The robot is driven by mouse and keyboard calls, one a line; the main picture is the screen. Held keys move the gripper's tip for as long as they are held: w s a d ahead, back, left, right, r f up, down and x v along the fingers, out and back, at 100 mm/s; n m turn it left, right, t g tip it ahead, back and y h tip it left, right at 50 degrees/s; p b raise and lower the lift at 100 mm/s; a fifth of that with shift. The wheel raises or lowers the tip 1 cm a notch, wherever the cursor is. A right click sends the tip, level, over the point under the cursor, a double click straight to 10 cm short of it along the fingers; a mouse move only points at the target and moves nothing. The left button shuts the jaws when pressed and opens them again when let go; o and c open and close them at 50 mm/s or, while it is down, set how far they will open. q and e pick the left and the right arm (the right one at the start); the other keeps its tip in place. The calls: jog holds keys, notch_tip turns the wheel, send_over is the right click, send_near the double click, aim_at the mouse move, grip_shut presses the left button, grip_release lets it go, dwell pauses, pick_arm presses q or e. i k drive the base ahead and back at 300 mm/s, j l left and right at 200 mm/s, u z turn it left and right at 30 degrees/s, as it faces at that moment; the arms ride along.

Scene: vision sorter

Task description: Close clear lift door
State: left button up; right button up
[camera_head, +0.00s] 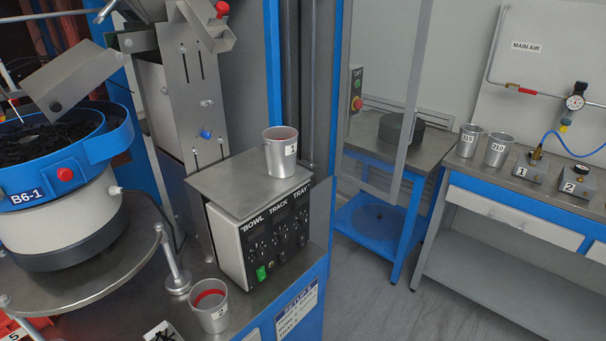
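The clear lift door (411,105) appears as a thin grey frame with a see-through panel, right of the blue machine post (336,80). It stands out from the machine, so it looks open. Its lower edge hangs in front of a table with a dark round block. Its top is cut off by the picture edge, and its hinge and handle cannot be made out. Neither of my grippers is in view.
A control box (262,225) with a cup (281,150) on top stands left of the door. Another cup (209,305) is at the front. A blue-legged table (380,215) is behind the door, and a workbench (520,205) is at right. Grey floor (370,300) between them is clear.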

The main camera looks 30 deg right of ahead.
aim_at(410, 115)
jog(key=k+l+z, duration=0.1)
jog(key=l, duration=0.4)
jog(key=k+l+z, duration=0.1)
jog(key=l, duration=0.45)
jog(key=l+z, duration=0.1)
jog(key=l, duration=0.45)
jog(key=k, duration=0.05)
